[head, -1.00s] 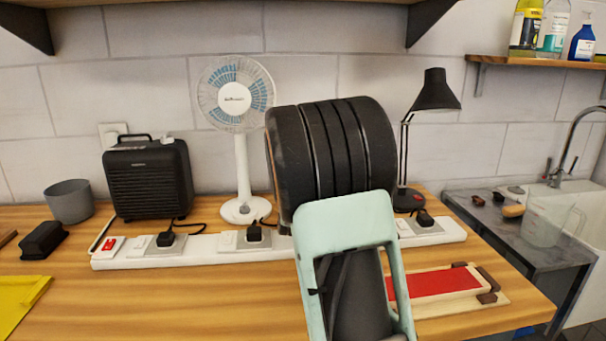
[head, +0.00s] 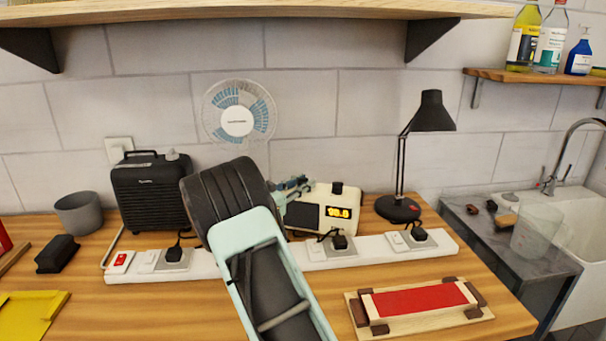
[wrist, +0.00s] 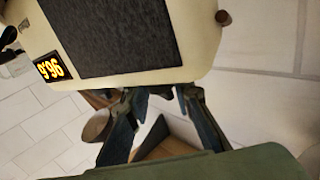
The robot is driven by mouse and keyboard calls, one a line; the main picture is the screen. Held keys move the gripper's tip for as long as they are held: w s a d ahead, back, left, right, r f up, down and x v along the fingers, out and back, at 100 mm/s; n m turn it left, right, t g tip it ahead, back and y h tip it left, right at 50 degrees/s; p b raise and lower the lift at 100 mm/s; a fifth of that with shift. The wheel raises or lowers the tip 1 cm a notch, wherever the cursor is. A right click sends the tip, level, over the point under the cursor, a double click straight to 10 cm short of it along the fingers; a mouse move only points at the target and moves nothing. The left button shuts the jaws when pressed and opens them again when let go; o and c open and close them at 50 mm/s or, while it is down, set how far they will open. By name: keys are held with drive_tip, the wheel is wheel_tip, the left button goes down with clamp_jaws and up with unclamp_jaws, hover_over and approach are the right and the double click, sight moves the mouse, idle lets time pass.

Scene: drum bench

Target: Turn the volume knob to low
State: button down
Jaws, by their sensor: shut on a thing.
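The cream radio (head: 358,197) stands at the back of the bench, with a dark speaker panel and lit orange digits. A dark knob (head: 337,187) stands up from its top, towards the right; it also shows in the wrist view (wrist: 97,125), beside one finger. My gripper (head: 296,184) is at the radio's top left; in the wrist view (wrist: 162,92) its fingers straddle a spot at the top edge. It is shut on what appears to be the volume knob there, mostly hidden by the fingers. I cannot read the knob's setting.
A white power strip (head: 375,246) with plugs runs in front of the radio. A black lamp (head: 432,112) stands to the right, a fan (head: 236,121) and black heater (head: 150,195) to the left. A red-topped wooden block (head: 418,300) lies in front. A shelf (head: 250,14) hangs above.

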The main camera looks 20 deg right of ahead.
drive_tip(key=shift+r+m+g+h+p, duration=0.1)
drive_tip(key=shift+m+g+h+p, duration=0.45)
drive_tip(key=shift+m+g, duration=0.85)
drive_tip(key=shift+g, duration=0.7)
drive_tip(key=c, duration=1.7)
unclamp_jaws()
drive_tip(key=shift+o, duration=0.2)
drive_tip(key=s+a, duration=0.2)
drive_tip(key=a, duration=0.9)
drive_tip(key=shift+a, duration=0.35)
drive_tip(key=shift+s, duration=0.1)
